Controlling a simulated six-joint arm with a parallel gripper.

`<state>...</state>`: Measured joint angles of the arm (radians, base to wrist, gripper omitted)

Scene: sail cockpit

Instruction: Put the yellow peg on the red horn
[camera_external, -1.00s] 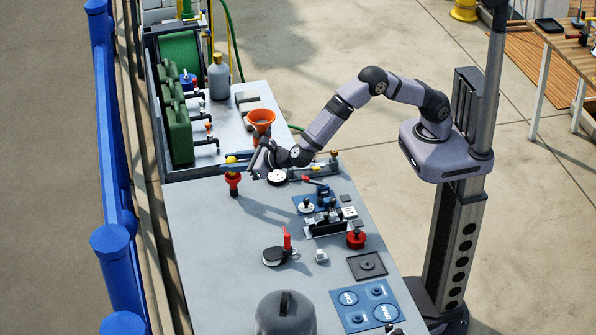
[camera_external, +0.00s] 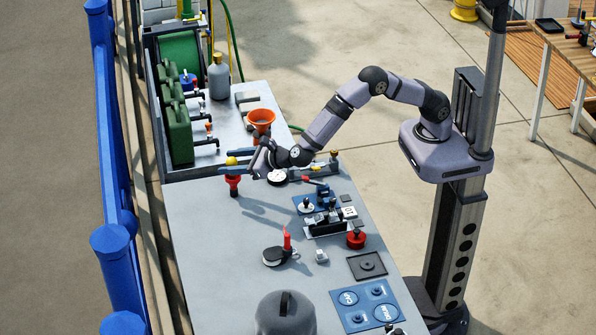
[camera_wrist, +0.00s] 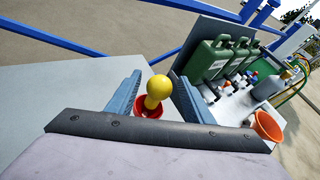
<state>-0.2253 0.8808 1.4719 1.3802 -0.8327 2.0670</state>
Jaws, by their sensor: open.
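The yellow peg (camera_wrist: 159,86) has a round ball top and a short stem. It stands upright in the mouth of the red horn (camera_wrist: 138,104), where the stem's lower end is hidden. In the external view, the yellow peg (camera_external: 231,161) shows above the red horn (camera_external: 234,187) on the grey bench. My gripper (camera_wrist: 158,78) is open, with one blue-grey finger on each side of the peg. Gaps show between the peg and both fingers. In the external view my gripper (camera_external: 236,168) is low over the horn and partly covers it.
An orange funnel (camera_external: 261,118), a grey bottle (camera_external: 219,77) and green cans (camera_external: 175,130) stand behind the horn. Several fittings lie to the right, including a red knob (camera_external: 356,239). A black round device with a red handle (camera_external: 277,256) lies nearer. The bench (camera_external: 200,240) left of it is clear.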

